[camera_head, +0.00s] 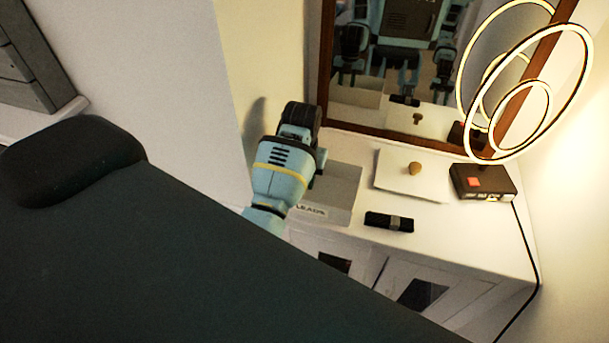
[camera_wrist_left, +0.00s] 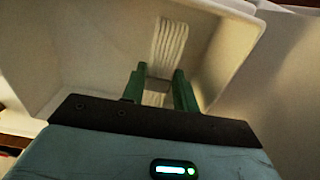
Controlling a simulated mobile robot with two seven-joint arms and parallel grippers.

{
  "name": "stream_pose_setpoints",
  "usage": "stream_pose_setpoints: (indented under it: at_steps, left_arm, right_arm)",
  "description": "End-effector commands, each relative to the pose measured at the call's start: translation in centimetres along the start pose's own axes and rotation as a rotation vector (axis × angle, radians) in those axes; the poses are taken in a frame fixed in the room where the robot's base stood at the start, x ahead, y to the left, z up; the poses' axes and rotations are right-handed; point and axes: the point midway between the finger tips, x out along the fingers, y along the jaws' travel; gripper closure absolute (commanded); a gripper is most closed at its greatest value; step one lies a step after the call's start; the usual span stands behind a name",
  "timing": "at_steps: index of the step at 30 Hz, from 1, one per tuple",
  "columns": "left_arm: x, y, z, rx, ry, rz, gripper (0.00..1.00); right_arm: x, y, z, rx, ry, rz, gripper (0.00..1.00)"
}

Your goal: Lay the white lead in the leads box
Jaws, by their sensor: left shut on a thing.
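The leads box (camera_head: 343,189) is a pale open box with "LEADS" on its front, standing on the white cabinet. My left gripper (camera_wrist_left: 158,78) reaches over its left part in the head view, where its fingertips are hidden. In the left wrist view the green fingers are shut on the white lead (camera_wrist_left: 172,42), a bundle of parallel white strands. The lead shows against the inside of the leads box (camera_wrist_left: 85,50), between its pale walls. I cannot tell whether it touches the box floor. My right gripper is not in view.
A framed mirror and ring lamp (camera_head: 585,75) stand behind. A large dark furniture piece (camera_head: 150,250) fills the foreground.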

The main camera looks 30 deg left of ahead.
Motion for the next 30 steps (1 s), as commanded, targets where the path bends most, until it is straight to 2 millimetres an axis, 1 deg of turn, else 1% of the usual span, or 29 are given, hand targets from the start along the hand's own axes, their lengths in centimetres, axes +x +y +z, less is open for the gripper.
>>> stream_pose_setpoints:
  at_steps: [3,11,12,16,17,26,29,30]
  left_arm:
    - [-0.1,0.0,0.0,0.000,0.001,0.000,0.94]
    - [0.6,0.0,0.0,0.001,0.001,0.000,0.94]
    - [0.6,0.0,0.0,0.001,0.001,0.000,0.68]
    - [0.6,0.0,0.0,0.001,0.001,0.000,0.51]
    - [0.6,0.0,0.0,0.001,0.001,0.000,0.49]
    - [0.4,0.0,0.0,0.001,0.001,0.000,0.49]
    - [-0.3,0.0,-0.1,0.000,0.001,0.001,0.49]
    - [-0.8,0.1,-0.4,0.001,0.003,0.000,0.49]
  right_arm:
    - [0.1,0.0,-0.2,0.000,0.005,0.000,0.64]
    - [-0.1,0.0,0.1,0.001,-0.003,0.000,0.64]
    - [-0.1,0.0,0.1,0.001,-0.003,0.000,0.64]
    - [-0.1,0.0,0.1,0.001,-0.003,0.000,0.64]
    - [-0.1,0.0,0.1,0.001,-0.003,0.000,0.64]
    - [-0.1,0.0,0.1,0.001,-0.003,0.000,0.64]
    - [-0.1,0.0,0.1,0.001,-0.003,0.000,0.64]
    - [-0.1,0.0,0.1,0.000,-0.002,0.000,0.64]
